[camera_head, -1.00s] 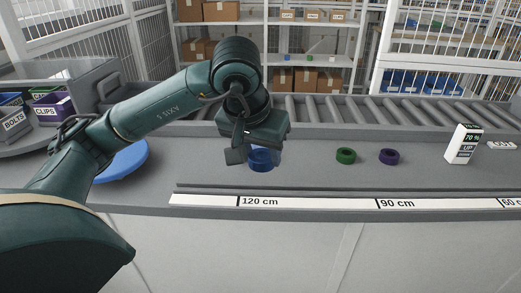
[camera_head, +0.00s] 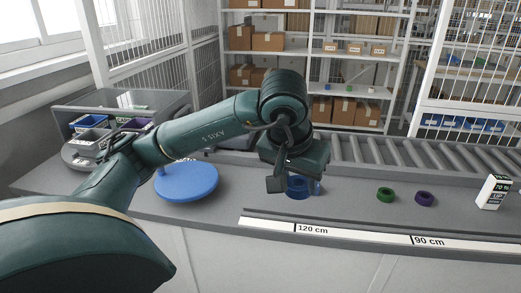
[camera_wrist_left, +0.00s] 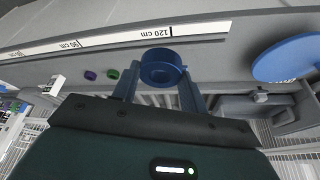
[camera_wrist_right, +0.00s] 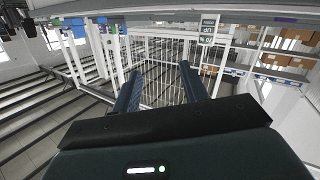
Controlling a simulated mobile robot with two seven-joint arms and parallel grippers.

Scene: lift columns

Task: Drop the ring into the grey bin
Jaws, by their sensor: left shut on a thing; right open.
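A blue ring (camera_head: 297,190) is held between the fingers of my left gripper (camera_head: 296,182), over the near side of the grey counter. It also shows in the left wrist view (camera_wrist_left: 150,58), between the fingertips. I cannot tell whether it touches the counter. The grey bin (camera_head: 91,137) stands at the far left on a round turntable, between a blue bin (camera_head: 86,121) and a purple bin (camera_head: 137,124), partly hidden by my left arm. My right gripper shows only in the right wrist view (camera_wrist_right: 161,72), open and empty, facing a white mesh fence.
A green ring (camera_head: 385,195) and a purple ring (camera_head: 424,199) lie on the counter to the right. A white carton (camera_head: 492,192) stands beyond them. A blue round disc (camera_head: 187,182) lies between the gripper and the bins. Rollers (camera_head: 385,154) run behind.

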